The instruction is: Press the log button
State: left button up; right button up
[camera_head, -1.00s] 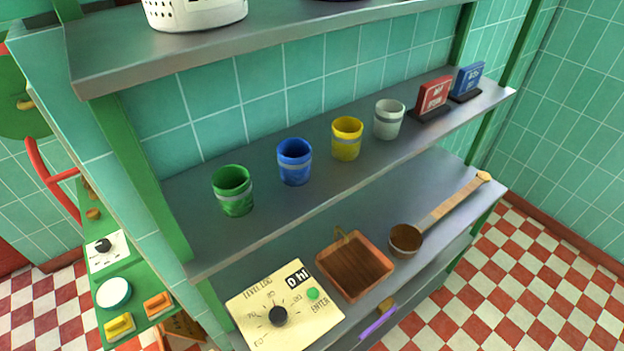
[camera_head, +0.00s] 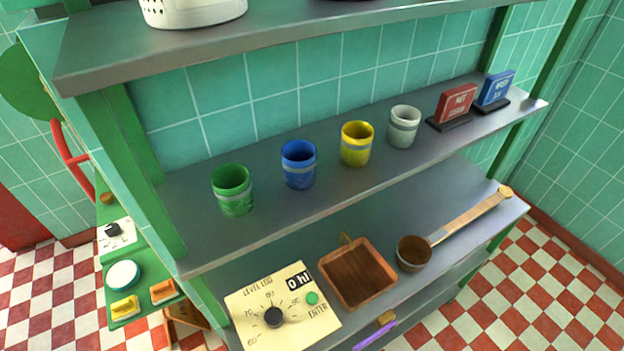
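The level log panel (camera_head: 250,331) is a cream box at the left end of the lower shelf. It carries a black dial knob (camera_head: 274,317), a small display (camera_head: 299,281) reading what looks like "0 hl", and a round green button (camera_head: 312,298) labelled ENTER. The button shows unobstructed. Neither of my grippers is in the head view.
A wooden tray (camera_head: 390,293) and a long-handled ladle (camera_head: 412,254) lie right of the panel. Green (camera_head: 234,198), blue (camera_head: 299,174), yellow (camera_head: 356,152) and white (camera_head: 403,132) cups stand on the shelf above. A purple-handled tool (camera_head: 374,337) lies below the tray.

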pick_arm(q)
grip_shut()
jog(key=shift+d, duration=0.15)
dwell(0.6)
